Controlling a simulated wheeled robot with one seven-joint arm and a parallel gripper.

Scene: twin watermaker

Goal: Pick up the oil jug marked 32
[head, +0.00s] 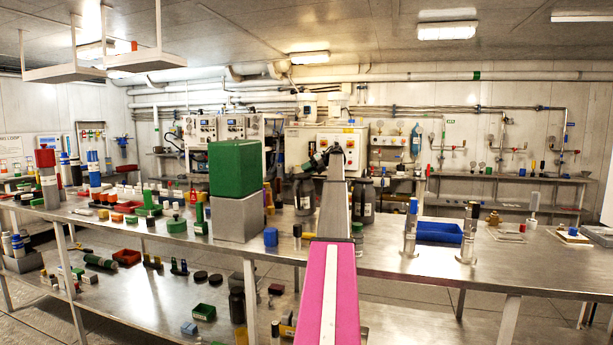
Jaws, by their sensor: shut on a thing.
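Two dark grey jugs stand out at the far side of the steel table, one left of my arm (303,195) and one right of it (363,203). The right jug has a pale label, but its number is too small to read. My arm reaches straight ahead across the table. My gripper (320,161) is at its far end, small and dark, just above and beside the left jug. It is shut on what looks like the upper part of that jug. The arm hides part of the contact, and I cannot tell whether the jug is clear of the table.
A green block (235,168) on a grey block (237,217) stands close left of my arm. Metal cylinders (410,231) and a blue tray (438,233) stand to the right. Small coloured parts crowd the left table.

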